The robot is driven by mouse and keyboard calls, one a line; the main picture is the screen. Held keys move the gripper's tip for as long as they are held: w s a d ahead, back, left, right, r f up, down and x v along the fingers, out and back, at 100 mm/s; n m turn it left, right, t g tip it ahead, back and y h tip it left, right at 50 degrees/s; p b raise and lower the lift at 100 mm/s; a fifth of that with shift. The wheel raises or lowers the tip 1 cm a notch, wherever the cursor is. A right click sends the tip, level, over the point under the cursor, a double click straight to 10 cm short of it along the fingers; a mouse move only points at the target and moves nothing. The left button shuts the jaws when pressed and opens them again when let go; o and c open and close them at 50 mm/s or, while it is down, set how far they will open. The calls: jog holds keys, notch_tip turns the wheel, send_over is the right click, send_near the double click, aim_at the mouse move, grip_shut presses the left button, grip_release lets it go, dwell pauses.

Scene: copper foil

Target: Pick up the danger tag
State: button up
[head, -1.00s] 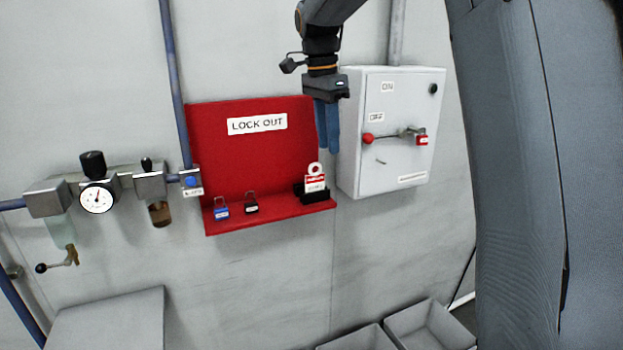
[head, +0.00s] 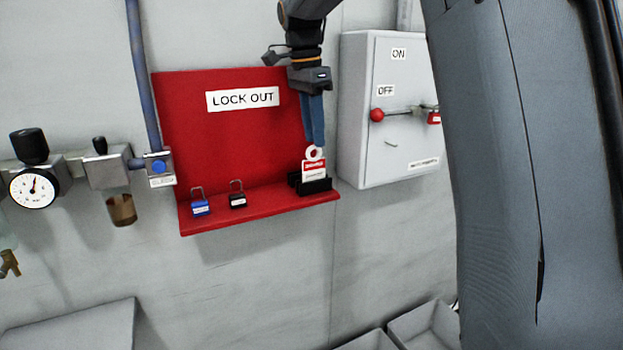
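The danger tag (head: 314,169) is a small white and red card with a ring-shaped top. It stands upright in a black holder (head: 314,186) at the right end of the red lockout shelf (head: 265,205). My gripper (head: 316,142) points down from above, with its blue fingers directly over the tag. The fingertips reach about the height of the tag's ring and overlap it in the picture. The fingers are seen nearly edge-on, so I cannot tell their gap or whether they touch the ring.
A blue padlock (head: 201,208) and a black padlock (head: 237,200) stand on the shelf to the left. A grey switch box (head: 385,150) with a red-knobbed handle is on the wall to the right. A gauge (head: 34,188) and pipework are at left. Grey bins (head: 425,325) stand below.

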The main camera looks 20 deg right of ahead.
aim_at(316, 162)
jog(key=shift+d+f+p, duration=0.15)
jog(key=shift+f+p, duration=0.7)
jog(key=shift+f, duration=1.15)
jog(key=shift+d+f+p, duration=0.1)
jog(key=shift+f+p, duration=0.75)
jog(key=shift+f, duration=1.15)
grip_shut()
